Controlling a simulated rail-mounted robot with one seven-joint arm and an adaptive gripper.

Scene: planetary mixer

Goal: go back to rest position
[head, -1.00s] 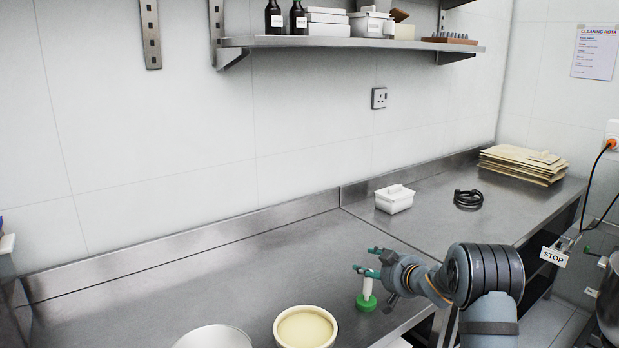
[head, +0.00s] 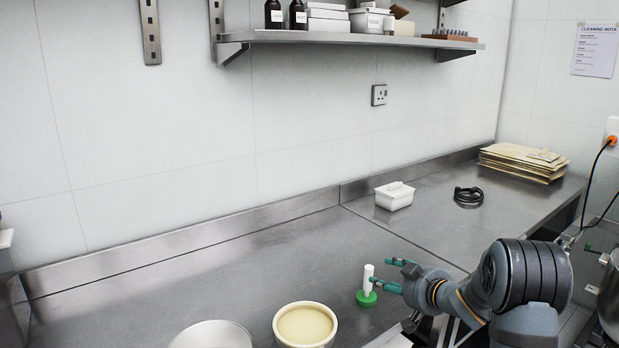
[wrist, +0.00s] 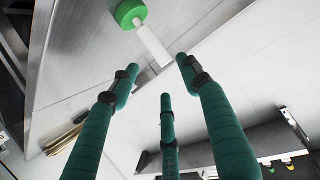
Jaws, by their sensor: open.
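My gripper (head: 384,274) is open and empty over the front of the steel counter, its green fingers pointing left. It shows three spread green fingers in the wrist view (wrist: 155,85). A white upright cylinder on a green round base (head: 367,297) stands on the counter just left of the fingertips. In the wrist view the white cylinder (wrist: 152,45) lies beyond the fingertips, with its green base (wrist: 129,12) at the top. I see no finger closed on it.
A cream-filled bowl (head: 305,325) and a metal bowl (head: 211,336) stand at the counter's front. A white lidded box (head: 394,196), a black coil (head: 468,197) and stacked paper sacks (head: 523,162) are farther back. A shelf (head: 350,40) hangs above. The counter's middle is clear.

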